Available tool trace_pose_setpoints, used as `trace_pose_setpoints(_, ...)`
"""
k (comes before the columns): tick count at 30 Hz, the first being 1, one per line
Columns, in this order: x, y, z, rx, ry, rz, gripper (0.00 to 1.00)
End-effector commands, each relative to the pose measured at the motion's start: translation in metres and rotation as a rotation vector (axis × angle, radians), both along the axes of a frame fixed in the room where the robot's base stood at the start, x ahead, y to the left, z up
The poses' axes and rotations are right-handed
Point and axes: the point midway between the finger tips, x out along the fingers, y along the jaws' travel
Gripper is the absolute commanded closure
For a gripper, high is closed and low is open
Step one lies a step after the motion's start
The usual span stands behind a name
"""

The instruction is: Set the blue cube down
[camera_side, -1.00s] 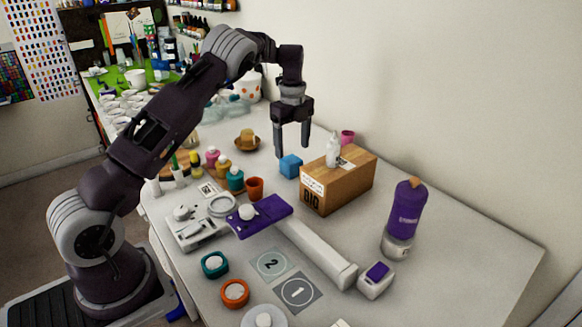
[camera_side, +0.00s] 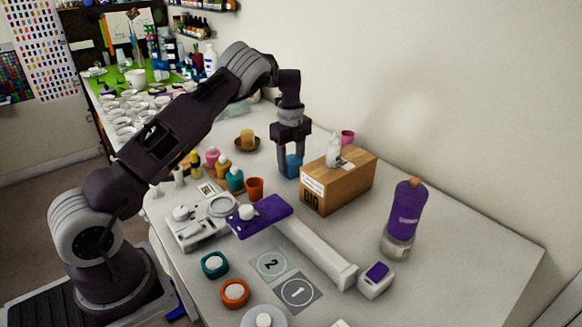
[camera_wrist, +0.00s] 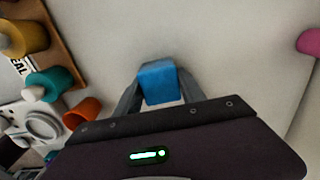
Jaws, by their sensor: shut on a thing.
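The blue cube (camera_side: 292,166) is between the two fingers of my gripper (camera_side: 290,168) in the side view, just left of the wooden box. In the wrist view the blue cube (camera_wrist: 158,82) sits between the fingertips of my gripper (camera_wrist: 158,92), with a finger against each side. My gripper is shut on the cube and points down. The cube is at or very near the white table top; I cannot tell whether it touches.
A wooden box (camera_side: 340,184) with a white bottle on it stands close at the right. An orange cup (camera_side: 255,188) and several paint bottles stand to the left. A purple bottle (camera_side: 406,212) stands farther right. Number cards (camera_side: 298,292) lie in front.

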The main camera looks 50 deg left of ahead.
Motion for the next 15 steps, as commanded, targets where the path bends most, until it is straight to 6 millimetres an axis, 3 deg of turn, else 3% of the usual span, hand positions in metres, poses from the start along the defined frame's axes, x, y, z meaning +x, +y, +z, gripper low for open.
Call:
trace_pose_setpoints(6, 0.001, 0.0, 0.007, -0.001, -0.003, -0.001, 1.0)
trace_pose_setpoints(15, 0.0, 0.001, 0.079, 0.001, -0.004, 0.001, 1.0)
